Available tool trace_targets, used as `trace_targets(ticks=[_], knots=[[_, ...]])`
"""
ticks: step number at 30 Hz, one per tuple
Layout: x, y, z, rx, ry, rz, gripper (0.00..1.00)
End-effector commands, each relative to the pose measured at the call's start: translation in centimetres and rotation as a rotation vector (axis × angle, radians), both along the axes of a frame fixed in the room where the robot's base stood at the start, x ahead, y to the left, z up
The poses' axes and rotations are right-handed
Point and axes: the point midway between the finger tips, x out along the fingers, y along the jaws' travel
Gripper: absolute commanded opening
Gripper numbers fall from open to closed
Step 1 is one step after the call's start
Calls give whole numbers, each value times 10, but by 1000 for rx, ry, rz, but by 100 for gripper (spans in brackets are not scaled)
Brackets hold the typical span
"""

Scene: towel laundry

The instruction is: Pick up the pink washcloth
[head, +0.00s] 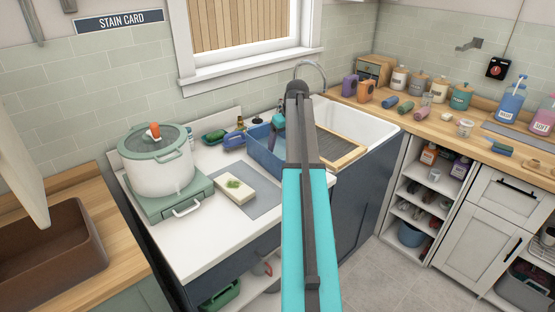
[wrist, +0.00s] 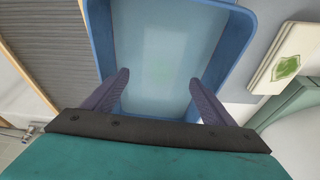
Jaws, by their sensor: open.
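I cannot make out a pink washcloth for certain in either view. In the head view a small dull-pink roll (head: 406,107) lies on the right wooden counter among other rolls; I cannot tell whether it is cloth. My gripper (wrist: 157,76) is open and empty in the wrist view, its two dark fingers apart over the blue basin (wrist: 247,30). The basin's pale blue inside shows no cloth. In the head view the basin (head: 262,148) is partly hidden by my arm, and my fingers cannot be made out.
A cream block or folded cloth with a green mark (head: 236,188) lies on the white worktop. A white pot (head: 160,170) stands left of it. A wood-framed washboard (head: 345,150) rests in the white sink (head: 372,128), right of the basin. Jars and bottles line the right counter.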

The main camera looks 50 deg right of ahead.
Motion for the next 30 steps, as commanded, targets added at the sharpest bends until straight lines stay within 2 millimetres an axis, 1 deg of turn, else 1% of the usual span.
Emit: trace_targets(ticks=[5, 13, 18, 22, 30], knots=[[4, -1, -8, 1, 1, 0, 78], [13, -3, -33, 1, 2, 0, 78], [16, -3, -44, 0, 1, -1, 78], [16, -4, -47, 0, 0, -1, 78], [16, -4, -47, 0, 0, -2, 78]])
